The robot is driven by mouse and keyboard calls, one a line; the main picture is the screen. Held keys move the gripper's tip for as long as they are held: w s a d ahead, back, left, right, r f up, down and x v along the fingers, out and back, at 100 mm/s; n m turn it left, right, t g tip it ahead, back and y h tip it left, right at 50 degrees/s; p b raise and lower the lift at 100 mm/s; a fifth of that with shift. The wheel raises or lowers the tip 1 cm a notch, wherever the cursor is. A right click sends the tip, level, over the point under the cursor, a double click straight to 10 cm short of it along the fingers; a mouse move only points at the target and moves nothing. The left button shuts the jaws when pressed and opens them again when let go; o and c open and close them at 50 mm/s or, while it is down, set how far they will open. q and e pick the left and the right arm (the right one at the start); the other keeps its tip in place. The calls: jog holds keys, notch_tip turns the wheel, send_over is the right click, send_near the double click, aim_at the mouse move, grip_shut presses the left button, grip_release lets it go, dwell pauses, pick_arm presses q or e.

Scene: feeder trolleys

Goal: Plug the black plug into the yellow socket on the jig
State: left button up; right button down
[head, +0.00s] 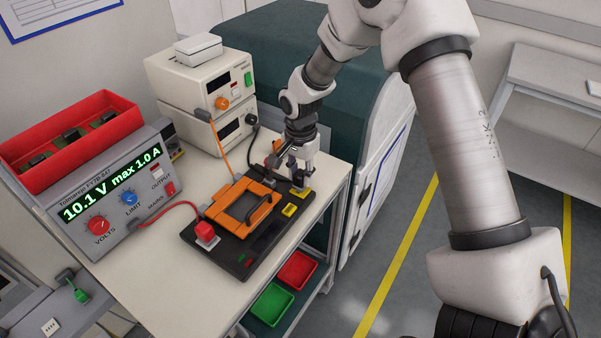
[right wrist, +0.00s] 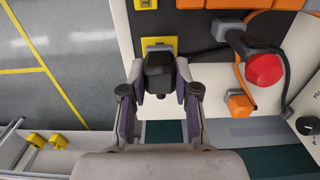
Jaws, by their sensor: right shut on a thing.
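The black plug (right wrist: 159,72) is between the fingers of my right gripper (right wrist: 159,92), which is shut on it. In the head view my right gripper (head: 299,175) is over the far right corner of the dark jig (head: 248,268). The yellow socket (right wrist: 158,44) at that corner is right at the plug's end, and its edge also shows in the head view (head: 304,193). I cannot tell how deep the plug sits in it. A second yellow socket (head: 290,210) lies nearer on the jig. My left gripper is not in view.
The orange frame (head: 224,210) with a black handle covers the jig's middle. A red block (head: 206,236) with a red lead sits at the near left. A red-tipped clamp (right wrist: 264,70) and an orange connector (right wrist: 239,104) are beside the gripper. A power supply (head: 115,200) stands left.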

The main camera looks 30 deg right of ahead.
aim_at(301, 173)
jog(key=shift+p, duration=0.3)
jog(key=shift+f, duration=0.5)
dwell(0.4)
jog(key=c, duration=0.8)
grip_release()
jog(key=shift+o, duration=0.2)
notch_tip(301, 173, up, 12)
jog(key=shift+f, duration=0.15)
